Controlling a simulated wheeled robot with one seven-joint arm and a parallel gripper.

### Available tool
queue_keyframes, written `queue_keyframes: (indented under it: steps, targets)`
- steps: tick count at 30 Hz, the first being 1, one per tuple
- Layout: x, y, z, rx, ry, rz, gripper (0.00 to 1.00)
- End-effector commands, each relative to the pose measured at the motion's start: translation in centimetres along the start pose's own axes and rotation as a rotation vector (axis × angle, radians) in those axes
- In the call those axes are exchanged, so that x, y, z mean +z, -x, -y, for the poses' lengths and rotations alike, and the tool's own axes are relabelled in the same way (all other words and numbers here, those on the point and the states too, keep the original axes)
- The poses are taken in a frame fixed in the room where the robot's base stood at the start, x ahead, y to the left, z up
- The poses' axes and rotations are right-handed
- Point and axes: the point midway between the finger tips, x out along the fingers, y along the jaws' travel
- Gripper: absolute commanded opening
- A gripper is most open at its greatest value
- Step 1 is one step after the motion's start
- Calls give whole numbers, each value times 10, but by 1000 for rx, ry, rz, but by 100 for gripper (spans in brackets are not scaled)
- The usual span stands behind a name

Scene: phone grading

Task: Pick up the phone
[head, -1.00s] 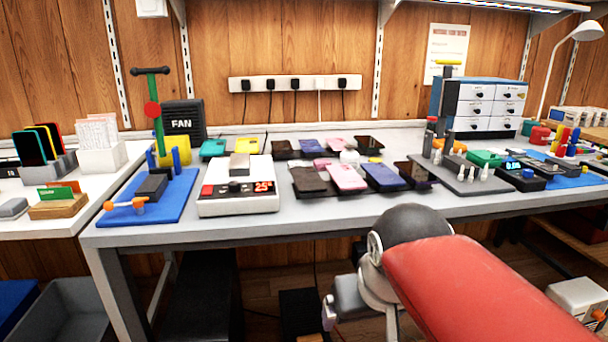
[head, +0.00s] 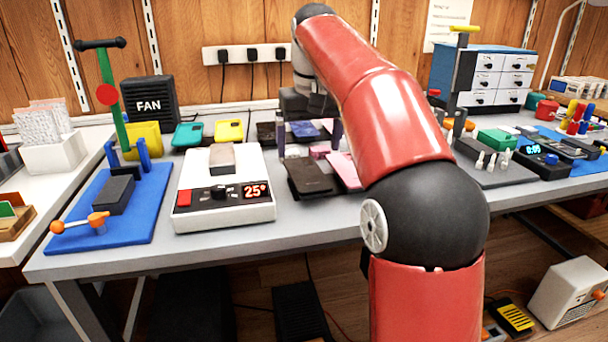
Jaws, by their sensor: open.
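Several phones lie on the grey workbench (head: 120,258). A dark brown phone (head: 308,178) and a pink phone (head: 345,172) lie in the nearer row, the pink one partly hidden by my red arm. Behind them are a smaller pink phone (head: 319,152) and a blue phone (head: 304,130). My gripper (head: 309,148) is open, pointing down over the phones, its two dark fingers apart with nothing held between them. The fingers appear around the blue phone or just in front of it; I cannot tell whether they touch anything. Which phone is meant is not clear.
A white heating plate (head: 228,190) showing 25° stands left of the phones. A blue mat (head: 130,228) carries a green-posted stand. Teal (head: 187,135) and yellow (head: 229,130) cases lie behind. A blue drawer cabinet (head: 487,66) stands at the right. My arm hides the bench's middle right.

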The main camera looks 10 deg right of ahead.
Motion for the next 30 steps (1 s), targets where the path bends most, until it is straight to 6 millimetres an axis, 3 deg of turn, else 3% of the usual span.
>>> queue_keyframes:
  steps: [10,20,30]
  targets:
    - [-3,-50,2,0,1,0,89]
    - [-4,-57,2,0,1,-2,89]
    - [-4,-57,2,0,0,-2,47]
